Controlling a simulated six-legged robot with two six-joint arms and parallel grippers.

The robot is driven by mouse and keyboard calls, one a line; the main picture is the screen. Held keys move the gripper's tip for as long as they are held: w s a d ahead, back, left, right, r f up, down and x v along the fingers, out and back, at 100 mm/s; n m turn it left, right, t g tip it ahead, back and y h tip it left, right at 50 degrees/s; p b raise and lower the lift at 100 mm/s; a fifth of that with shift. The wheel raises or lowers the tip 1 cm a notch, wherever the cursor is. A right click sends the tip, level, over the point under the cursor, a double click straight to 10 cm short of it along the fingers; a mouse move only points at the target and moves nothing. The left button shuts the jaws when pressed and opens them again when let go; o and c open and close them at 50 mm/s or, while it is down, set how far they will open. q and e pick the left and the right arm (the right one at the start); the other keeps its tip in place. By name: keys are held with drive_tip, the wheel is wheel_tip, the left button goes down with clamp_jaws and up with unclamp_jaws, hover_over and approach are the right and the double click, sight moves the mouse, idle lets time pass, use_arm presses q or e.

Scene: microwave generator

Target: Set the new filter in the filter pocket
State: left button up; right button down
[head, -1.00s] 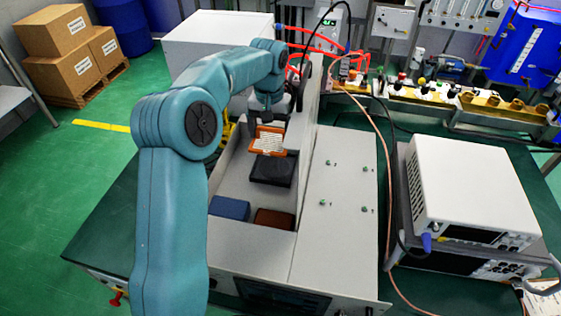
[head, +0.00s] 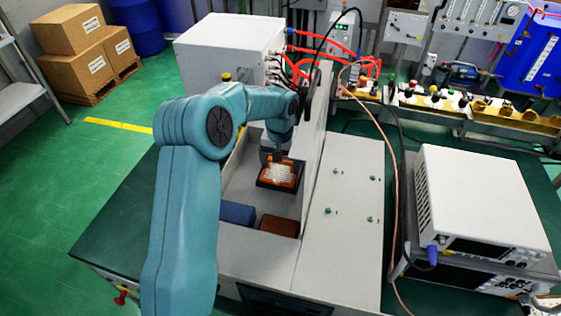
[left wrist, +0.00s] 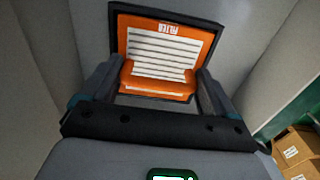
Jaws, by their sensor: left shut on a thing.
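The new filter (head: 281,174) is an orange frame with white pleats. My left gripper (head: 277,157) is shut on its near edge from above; the fingers (left wrist: 158,84) show on either side of it in the left wrist view. The filter (left wrist: 163,52) lies within the outline of the black filter pocket (head: 263,184), whose dark rim (left wrist: 211,48) shows around its far and right sides. I cannot tell whether the filter rests fully on the pocket floor. My right gripper is not in view.
A blue block (head: 237,213) and a brown block (head: 279,226) sit in the near end of the same open grey housing. A tall grey wall (head: 318,135) stands close on the right of the pocket. White instruments (head: 480,205) stand farther right.

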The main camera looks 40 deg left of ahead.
use_arm(q)
drive_tip(key=shift+w+f, duration=0.1)
drive_tip(key=o, duration=0.8)
drive_tip(key=shift+w+f, duration=0.1)
drive_tip(key=shift+f, duration=0.05)
wheel_tip(320, 180, up, 12)
drive_tip(key=shift+r, duration=0.25)
drive_tip(key=shift+f, duration=0.1)
